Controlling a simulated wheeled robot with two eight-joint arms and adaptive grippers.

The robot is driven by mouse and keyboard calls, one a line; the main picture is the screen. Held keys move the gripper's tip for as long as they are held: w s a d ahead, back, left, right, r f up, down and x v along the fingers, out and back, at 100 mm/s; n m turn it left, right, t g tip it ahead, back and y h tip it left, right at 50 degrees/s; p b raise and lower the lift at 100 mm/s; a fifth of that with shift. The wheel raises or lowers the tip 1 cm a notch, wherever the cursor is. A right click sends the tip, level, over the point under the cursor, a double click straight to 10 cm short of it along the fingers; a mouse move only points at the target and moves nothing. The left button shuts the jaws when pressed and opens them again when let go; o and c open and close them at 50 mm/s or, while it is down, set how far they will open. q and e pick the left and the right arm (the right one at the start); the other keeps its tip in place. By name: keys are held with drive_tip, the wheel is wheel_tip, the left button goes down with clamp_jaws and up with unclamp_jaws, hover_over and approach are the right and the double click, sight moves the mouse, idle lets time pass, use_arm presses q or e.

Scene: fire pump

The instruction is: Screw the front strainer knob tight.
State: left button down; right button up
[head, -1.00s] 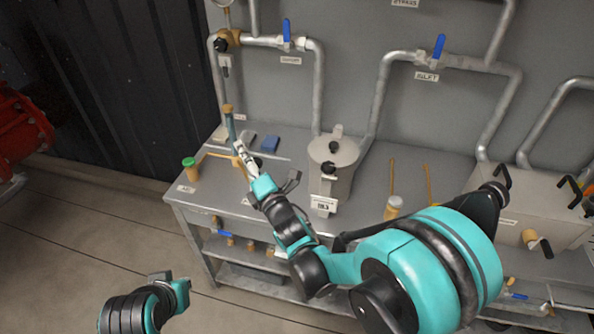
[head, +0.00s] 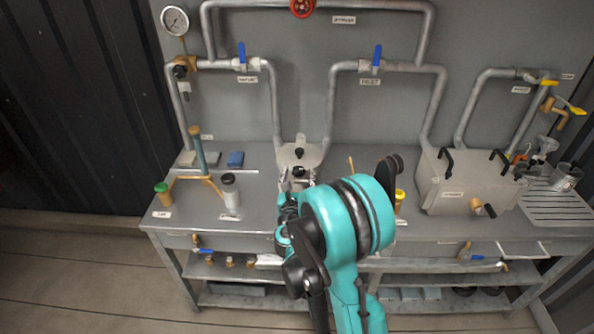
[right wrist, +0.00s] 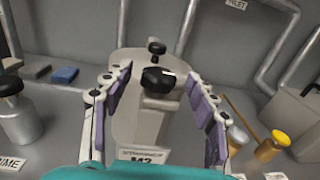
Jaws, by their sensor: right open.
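The strainer (head: 311,152) is a grey metal vessel on the bench with two black knobs on top. Its front knob (head: 298,172) is nearest me; the rear knob (head: 299,152) sits behind it. In the right wrist view the front knob (right wrist: 159,80) is large and central, with the rear knob (right wrist: 156,47) beyond. My right gripper (right wrist: 158,92) is open, one purple-padded finger on each side of the front knob, with gaps between pads and knob. In the head view my right gripper (head: 297,183) is partly hidden by my arm. My left gripper is out of view.
A metal box (head: 465,185) stands further right. Pipes run along the wall behind.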

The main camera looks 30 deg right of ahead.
drive_tip(key=shift+x, duration=1.4)
drive_tip(key=c, duration=1.2)
drive_tip(key=shift+a+m+g+h+b, duration=0.1)
drive_tip(key=shift+m+g+h+b, duration=0.2)
drive_tip(key=shift+m+g+h, duration=0.15)
